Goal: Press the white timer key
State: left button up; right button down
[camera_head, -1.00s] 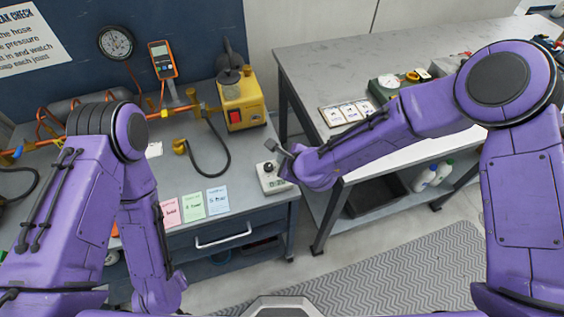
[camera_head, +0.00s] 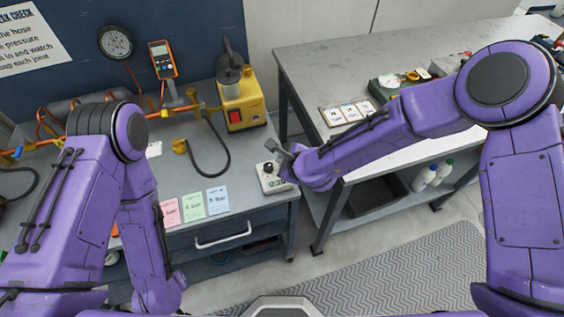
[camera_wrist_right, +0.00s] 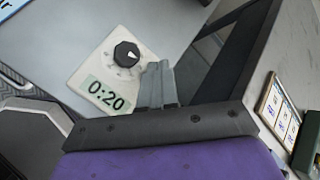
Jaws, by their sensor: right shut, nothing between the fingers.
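The timer (camera_head: 274,186) is a small pale box at the front right corner of the grey bench. It has a black knob and a display, and it also shows in the right wrist view (camera_wrist_right: 88,76), where the display reads 0:20. The white key cannot be made out; the fingers cover part of the timer's face. My right gripper (camera_head: 273,150) is shut and empty, its fingers over the timer beside the knob. It also shows in the wrist view (camera_wrist_right: 156,68). I cannot tell whether the fingertips touch the timer. My left arm hangs at the left, its gripper out of sight.
Pink, green and blue cards (camera_head: 193,205) lie left of the timer. A yellow pump (camera_head: 242,102) stands behind it, and a black hose (camera_head: 222,150) curves across the bench. A gap separates this bench from the second table (camera_head: 310,65) at right.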

jog(key=shift+f, duration=0.4)
jog(key=shift+r, duration=0.1)
jog(key=shift+r, duration=0.35)
notch_tip(320, 180, up, 6)
jog(key=p, duration=0.5)
jog(key=shift+p, duration=0.35)
dwell(0.3)
